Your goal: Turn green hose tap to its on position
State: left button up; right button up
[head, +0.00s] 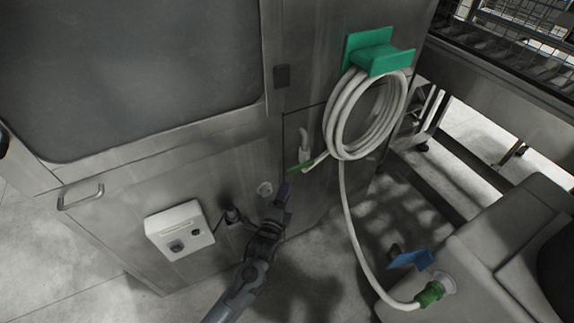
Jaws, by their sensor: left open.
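The hose tap with its green handle (301,167) is on the lower steel panel of the washer, left of the coiled hose. A grey pipe elbow rises just above the handle. My left gripper (284,190) reaches up from below, with its dark tips just below and left of the green handle. It is open, but the gap between its fingers is hard to see. I cannot tell whether it touches the handle. The white hose (345,195) hangs in a coil from a green holder (376,54). My right gripper is not in view.
A white socket box (180,229) is on the panel at left, with a bar handle (81,197) further left. The hose ends in a green fitting (430,294) at a grey machine. A blue piece (411,259) is beside it. Steel racks stand at upper right.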

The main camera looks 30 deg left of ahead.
aim_at(294, 171)
pick_arm(q)
jog(key=w+b, duration=0.1)
jog(key=w, duration=0.2)
jog(key=w+a+b, duration=0.1)
jog(key=w, duration=0.2)
jog(key=w+b, duration=0.1)
jog(key=w, duration=0.2)
jog(key=shift+w+a+r+b, duration=0.2)
jog(key=shift+w+a+b, duration=0.05)
jog(key=shift+a+b, duration=0.05)
jog(key=shift+w+a+r, duration=0.1)
jog(key=shift+w, duration=0.6)
grip_shut()
